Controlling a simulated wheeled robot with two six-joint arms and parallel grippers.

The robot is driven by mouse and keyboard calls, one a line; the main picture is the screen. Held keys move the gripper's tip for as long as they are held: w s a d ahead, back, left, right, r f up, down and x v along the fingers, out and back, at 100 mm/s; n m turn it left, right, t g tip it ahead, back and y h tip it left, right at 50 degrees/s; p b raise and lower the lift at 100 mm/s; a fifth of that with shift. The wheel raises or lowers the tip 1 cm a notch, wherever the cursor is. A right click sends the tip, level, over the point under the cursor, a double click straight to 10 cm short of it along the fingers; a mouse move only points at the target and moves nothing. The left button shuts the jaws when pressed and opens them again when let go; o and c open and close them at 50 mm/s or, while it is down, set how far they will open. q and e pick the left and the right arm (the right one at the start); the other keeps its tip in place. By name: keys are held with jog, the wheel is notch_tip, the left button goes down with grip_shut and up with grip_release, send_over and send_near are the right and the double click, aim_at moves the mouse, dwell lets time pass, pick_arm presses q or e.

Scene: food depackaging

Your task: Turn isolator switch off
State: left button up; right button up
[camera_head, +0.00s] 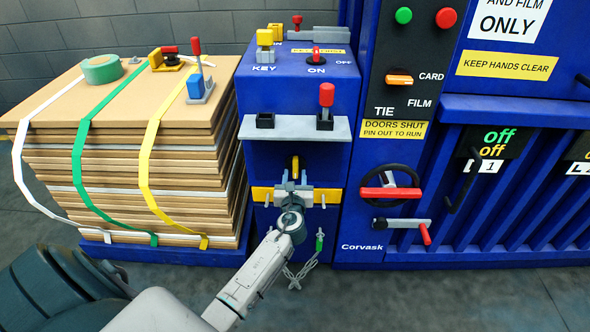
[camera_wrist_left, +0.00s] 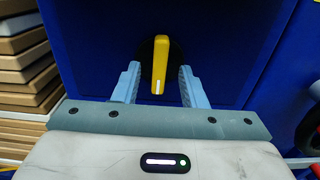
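The isolator switch (camera_head: 295,166) is a yellow handle on the front of the blue cabinet. In the left wrist view the yellow handle (camera_wrist_left: 160,62) stands near vertical on a round black base, with a white mark at its lower end. My left gripper (camera_head: 294,182) is in front of the switch. In the left wrist view my left gripper (camera_wrist_left: 159,72) is open, one light-blue finger on each side of the handle, with a gap on both sides. My right gripper is not in view.
A white shelf (camera_head: 290,128) with a red-handled lever (camera_head: 326,96) juts out above the switch. A yellow bar (camera_head: 262,194) crosses the cabinet below it. Strapped cardboard (camera_head: 130,165) stands to the left; a red-handled wheel (camera_head: 390,192) is to the right.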

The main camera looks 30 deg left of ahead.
aim_at(295, 168)
pick_arm(q)
jog(key=shift+x, duration=2)
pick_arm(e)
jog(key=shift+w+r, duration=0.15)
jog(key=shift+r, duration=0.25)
pick_arm(q)
grip_shut()
